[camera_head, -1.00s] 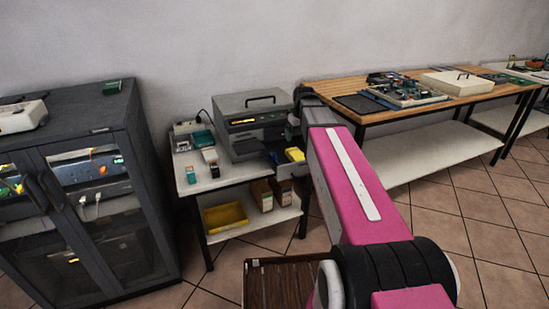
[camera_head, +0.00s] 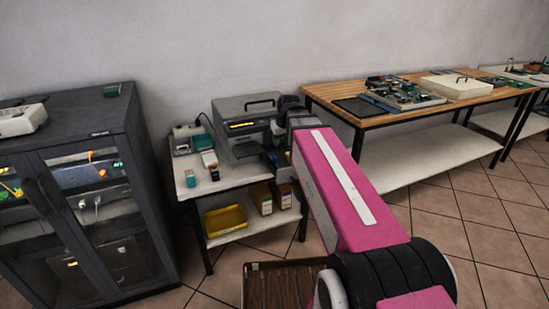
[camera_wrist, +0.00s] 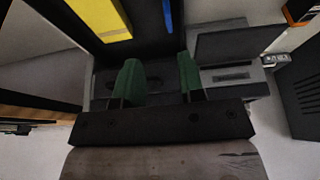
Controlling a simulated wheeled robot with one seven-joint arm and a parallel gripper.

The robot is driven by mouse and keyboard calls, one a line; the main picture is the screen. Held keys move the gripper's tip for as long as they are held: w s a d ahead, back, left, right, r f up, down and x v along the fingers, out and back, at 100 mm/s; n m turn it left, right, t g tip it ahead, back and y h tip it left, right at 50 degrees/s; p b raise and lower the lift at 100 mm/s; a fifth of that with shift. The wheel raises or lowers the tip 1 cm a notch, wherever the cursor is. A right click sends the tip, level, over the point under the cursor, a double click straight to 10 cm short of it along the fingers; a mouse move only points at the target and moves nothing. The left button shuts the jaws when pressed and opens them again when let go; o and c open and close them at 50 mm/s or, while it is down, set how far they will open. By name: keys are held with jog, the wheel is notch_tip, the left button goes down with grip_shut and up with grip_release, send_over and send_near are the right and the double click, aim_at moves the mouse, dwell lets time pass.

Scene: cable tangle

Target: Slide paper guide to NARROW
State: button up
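The grey printer (camera_head: 245,122) stands on the small white table, with a handle on its lid and a yellow strip on its front. My arm covers its right side and hides most of its tray. In the wrist view my gripper (camera_wrist: 159,80) has two green fingers apart with nothing between them. Beyond the fingertips lie a dark tray surface (camera_wrist: 145,50), a yellow block (camera_wrist: 100,18) and a narrow blue strip (camera_wrist: 168,14). The blue strip may be the paper guide; I cannot tell for sure. No NARROW mark is readable.
The small white table (camera_head: 222,180) holds small boxes left of the printer, and a yellow bin (camera_head: 225,220) sits on its lower shelf. A dark cabinet (camera_head: 75,190) stands at the left. A wooden bench (camera_head: 440,92) with electronics is at the right.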

aim_at(274, 157)
jog(key=x, duration=0.7)
jog(key=a+x, duration=0.1)
jog(key=x, duration=0.2)
jog(key=shift+a+f, duration=0.15)
jog(key=shift+f, duration=0.05)
grip_shut()
